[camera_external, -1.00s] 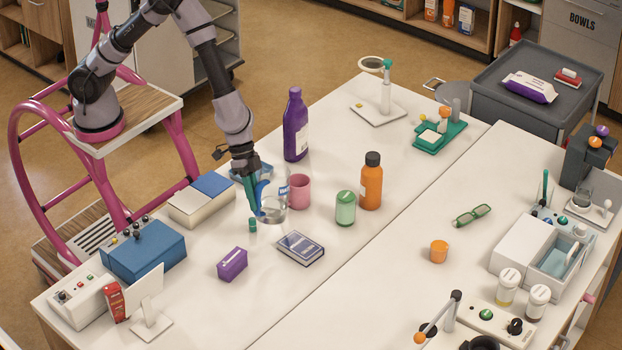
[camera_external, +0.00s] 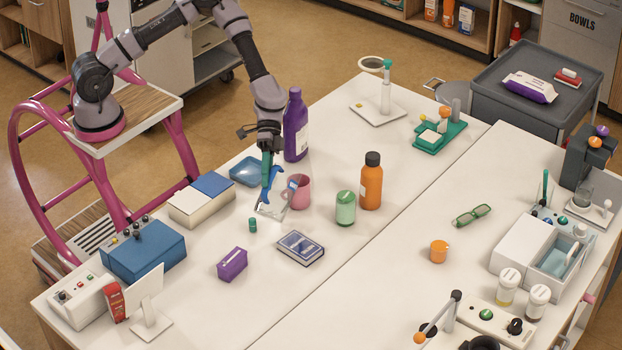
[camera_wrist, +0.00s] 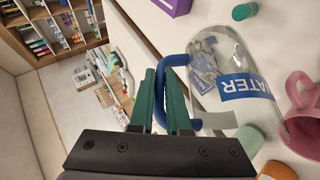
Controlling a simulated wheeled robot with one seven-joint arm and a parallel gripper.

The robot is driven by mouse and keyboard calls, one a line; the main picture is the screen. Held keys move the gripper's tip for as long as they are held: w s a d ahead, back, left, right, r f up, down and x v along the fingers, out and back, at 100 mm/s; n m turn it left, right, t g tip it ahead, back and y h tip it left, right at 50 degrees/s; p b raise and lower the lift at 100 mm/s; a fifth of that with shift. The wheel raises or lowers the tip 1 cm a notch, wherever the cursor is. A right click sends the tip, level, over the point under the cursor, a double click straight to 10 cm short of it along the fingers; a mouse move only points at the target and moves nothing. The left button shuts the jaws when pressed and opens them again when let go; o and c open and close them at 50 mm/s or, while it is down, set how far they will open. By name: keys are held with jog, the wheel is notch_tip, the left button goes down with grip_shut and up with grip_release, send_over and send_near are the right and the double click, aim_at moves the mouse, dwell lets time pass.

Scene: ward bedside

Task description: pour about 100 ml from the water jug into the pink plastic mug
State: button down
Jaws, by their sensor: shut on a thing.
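My gripper (camera_external: 267,180) is shut on the blue handle of the clear water jug (camera_external: 272,207). The jug is tilted to the right, with its upper end at the pink plastic mug (camera_external: 303,194), and partly overlaps the mug in the external view. In the wrist view, my gripper (camera_wrist: 166,110) has its green fingers on the handle, and the jug (camera_wrist: 215,60) shows a blue WATER label. The pink mug (camera_wrist: 303,115) is at the right edge there, by the jug's mouth end. I cannot tell whether water is flowing, nor the level in the mug.
A purple bottle (camera_external: 295,130) stands behind the mug. A green lidded jar (camera_external: 345,208) and an orange bottle (camera_external: 371,182) stand to its right. A small green cap (camera_external: 252,225), a dark blue book (camera_external: 300,248) and a purple box (camera_external: 232,264) lie in front. A blue tray (camera_external: 247,171) lies left.

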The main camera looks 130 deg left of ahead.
aim_at(272, 166)
jog(key=shift+a+r+t+h, duration=0.25)
jog(key=shift+a+t+h, duration=0.15)
jog(key=shift+a+h, duration=0.4)
jog(key=shift+s+r+n+h, duration=0.1)
jog(key=shift+r+n+h, duration=0.2)
jog(key=shift+h, duration=0.1)
jog(key=shift+s+a+r+h+b, duration=0.1)
jog(key=shift+a+r+h+b, duration=0.2)
jog(key=shift+a+r+h, duration=0.15)
jog(key=shift+a+r+t, duration=0.1)
jog(key=shift+a+t, duration=0.05)
jog(key=shift+t, duration=0.15)
jog(key=shift+s+a+r+n+h, duration=0.1)
jog(key=shift+a+r+n+h, duration=0.05)
jog(key=shift+a+h, duration=0.15)
jog(key=shift+a+r+n+h, duration=0.15)
jog(key=shift+a, duration=0.25)
jog(key=shift+s+a+r+t+h+b, duration=0.1)
jog(key=shift+a+r+t+h+b, duration=0.1)
jog(key=shift+a+b, duration=0.3)
jog(key=shift+s+a+r+t+h+b, duration=0.1)
jog(key=shift+a+r+h+b, duration=0.15)
jog(key=shift+b, duration=0.3)
jog(key=shift+a+r, duration=0.15)
jog(key=shift+r, duration=0.05)
dwell(0.7)
